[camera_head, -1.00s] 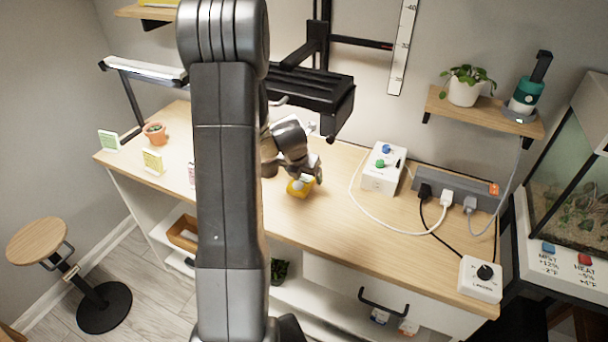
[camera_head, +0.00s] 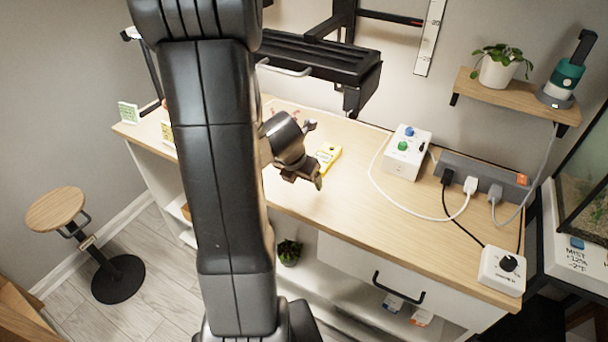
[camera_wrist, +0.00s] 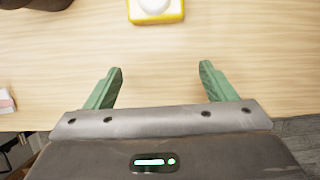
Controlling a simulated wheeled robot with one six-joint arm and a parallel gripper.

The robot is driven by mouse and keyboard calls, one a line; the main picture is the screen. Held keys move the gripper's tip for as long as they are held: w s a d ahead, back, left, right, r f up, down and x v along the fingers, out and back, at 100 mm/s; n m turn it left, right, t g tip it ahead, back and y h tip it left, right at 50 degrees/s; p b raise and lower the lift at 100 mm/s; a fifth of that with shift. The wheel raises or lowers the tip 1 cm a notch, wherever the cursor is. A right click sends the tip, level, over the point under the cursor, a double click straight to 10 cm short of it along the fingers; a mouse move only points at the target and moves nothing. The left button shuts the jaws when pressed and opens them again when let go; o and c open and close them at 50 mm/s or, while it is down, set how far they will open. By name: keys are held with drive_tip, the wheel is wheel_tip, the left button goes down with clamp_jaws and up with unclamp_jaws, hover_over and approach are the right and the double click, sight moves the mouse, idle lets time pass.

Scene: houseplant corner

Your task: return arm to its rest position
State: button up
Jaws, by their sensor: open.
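My gripper (camera_head: 304,178) is above the front part of the wooden bench top in the head view, apart from everything on it. In the wrist view its two green fingers (camera_wrist: 161,82) are spread wide with nothing between them. A yellow thing with a white round part (camera_wrist: 155,10) lies on the bench beyond the fingertips, cut by the top edge of the wrist view. It also shows in the head view, just behind my gripper. My arm hides the left middle of the bench.
A white control box (camera_head: 407,152) with blue and green knobs, a power strip (camera_head: 484,180) with cables, and a white dial box (camera_head: 503,270) stand on the right of the bench (camera_head: 400,235). A black fixture (camera_head: 320,62) hangs behind. A stool (camera_head: 57,209) stands left.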

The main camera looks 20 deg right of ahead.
sight(323, 156)
drive_tip(key=w+d+p, duration=0.1)
drive_tip(key=w+d, duration=0.2)
drive_tip(key=d, duration=0.1)
drive_tip(key=w+d+p, duration=0.2)
drive_tip(key=w+d, duration=0.2)
drive_tip(key=shift+w+d+r+p, duration=0.1)
drive_tip(key=shift+w+d+p, duration=0.05)
drive_tip(key=shift+d+p, duration=0.15)
drive_tip(key=x, duration=0.2)
drive_tip(key=shift+w+d+b, duration=0.15)
drive_tip(key=shift+d+b, duration=0.05)
drive_tip(key=shift+b, duration=0.1)
drive_tip(key=shift+w+r+p, duration=0.1)
drive_tip(key=shift+r+p, duration=0.35)
drive_tip(key=shift+r, duration=0.4)
drive_tip(key=shift+s+a+r, duration=0.15)
drive_tip(key=shift+s+a, duration=0.25)
